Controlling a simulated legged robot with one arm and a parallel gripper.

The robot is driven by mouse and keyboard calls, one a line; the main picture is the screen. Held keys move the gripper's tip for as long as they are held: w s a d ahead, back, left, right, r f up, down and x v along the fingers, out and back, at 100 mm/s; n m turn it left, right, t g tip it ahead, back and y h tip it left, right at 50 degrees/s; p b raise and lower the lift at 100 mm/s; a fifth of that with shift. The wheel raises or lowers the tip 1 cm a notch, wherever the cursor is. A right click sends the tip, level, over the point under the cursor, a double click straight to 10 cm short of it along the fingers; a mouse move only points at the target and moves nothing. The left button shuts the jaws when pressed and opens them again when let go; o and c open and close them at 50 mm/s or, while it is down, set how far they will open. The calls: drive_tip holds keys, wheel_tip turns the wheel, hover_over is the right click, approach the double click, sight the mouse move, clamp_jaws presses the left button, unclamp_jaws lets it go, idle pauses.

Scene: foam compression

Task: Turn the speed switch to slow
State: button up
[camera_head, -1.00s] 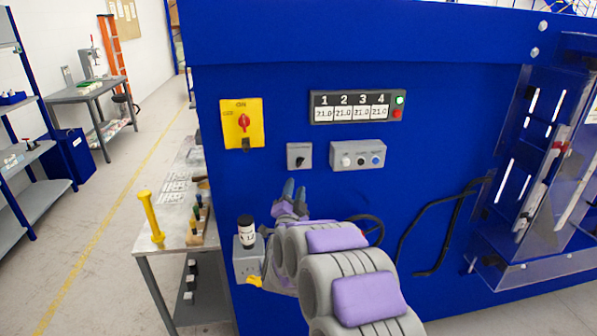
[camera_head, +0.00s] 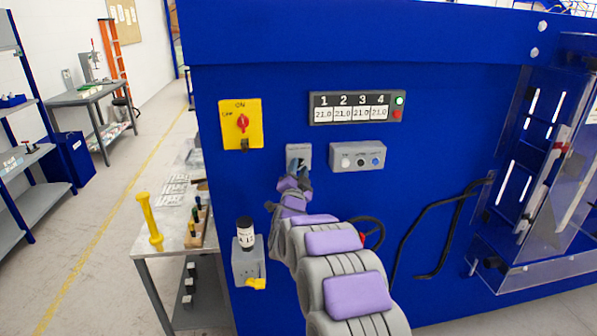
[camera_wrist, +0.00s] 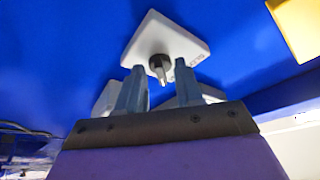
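The speed switch is a small grey plate (camera_head: 299,150) with a dark knob on the blue machine panel. In the wrist view its light plate (camera_wrist: 166,38) and dark knob (camera_wrist: 159,66) are clear, with partly readable lettering beside the knob. My gripper (camera_head: 298,172) is in front of the plate and hides its lower part in the head view. In the wrist view my gripper (camera_wrist: 157,72) is open. Its two fingers stand on either side of the knob, with gaps visible; I cannot tell how far short of the knob the tips are.
A yellow plate with a red rotary switch (camera_head: 242,123) is up left. A button box (camera_head: 357,156) is to the right, below a numbered display (camera_head: 351,107). A grey box with a black-capped bottle (camera_head: 247,255) is low left. Black bent tubing (camera_head: 440,235) is at right.

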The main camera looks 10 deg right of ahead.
drive_tip(key=shift+c, duration=0.3)
drive_tip(key=shift+s, duration=0.1)
clamp_jaws()
drive_tip(key=shift+r, duration=0.15)
